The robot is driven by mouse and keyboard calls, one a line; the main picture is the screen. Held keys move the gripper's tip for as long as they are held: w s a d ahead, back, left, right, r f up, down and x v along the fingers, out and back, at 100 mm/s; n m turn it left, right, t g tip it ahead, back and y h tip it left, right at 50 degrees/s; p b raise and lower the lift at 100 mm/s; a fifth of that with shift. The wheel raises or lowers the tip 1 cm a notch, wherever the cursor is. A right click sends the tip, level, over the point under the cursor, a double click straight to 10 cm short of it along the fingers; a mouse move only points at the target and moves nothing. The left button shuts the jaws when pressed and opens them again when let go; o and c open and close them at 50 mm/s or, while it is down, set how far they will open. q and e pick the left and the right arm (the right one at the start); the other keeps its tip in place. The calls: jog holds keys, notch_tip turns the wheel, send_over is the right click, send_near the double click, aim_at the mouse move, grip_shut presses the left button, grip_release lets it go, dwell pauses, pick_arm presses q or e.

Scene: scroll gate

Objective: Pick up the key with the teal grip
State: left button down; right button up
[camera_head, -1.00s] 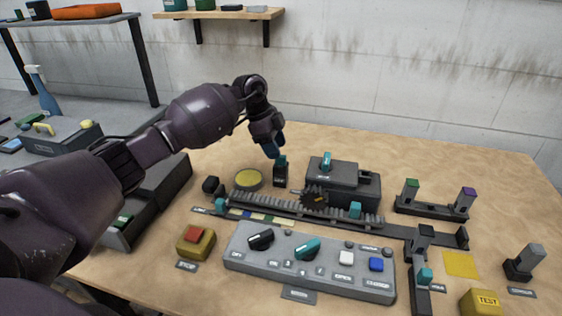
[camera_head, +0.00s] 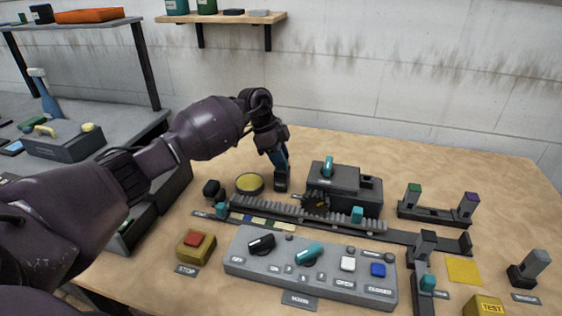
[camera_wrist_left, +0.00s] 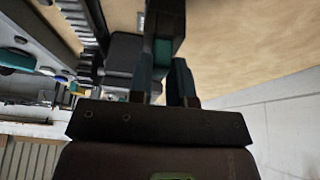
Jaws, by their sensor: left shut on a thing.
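The key with the teal grip stands upright in a dark holder (camera_head: 281,184) behind the toothed rack, right of the yellow round pad. My left gripper (camera_head: 281,168) comes down on it from above and is shut on its grip, which it hides in the head view. In the left wrist view the teal grip (camera_wrist_left: 162,52) shows between the two fingertips of my left gripper (camera_wrist_left: 167,72). A dark block lies just beyond it. I cannot tell whether the key is lifted. My right gripper is not in view.
A dark machine (camera_head: 345,186) with a teal piece on top stands right of the gripper. The toothed rack (camera_head: 290,209) and the grey control panel (camera_head: 308,268) lie in front. A yellow round pad (camera_head: 249,183) is close on the left. The table behind is clear.

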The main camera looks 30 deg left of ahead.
pick_arm(q)
notch_tip(320, 180, up, 20)
jog(key=p, duration=0.2)
jog(key=shift+f, duration=0.1)
dwell(1.0)
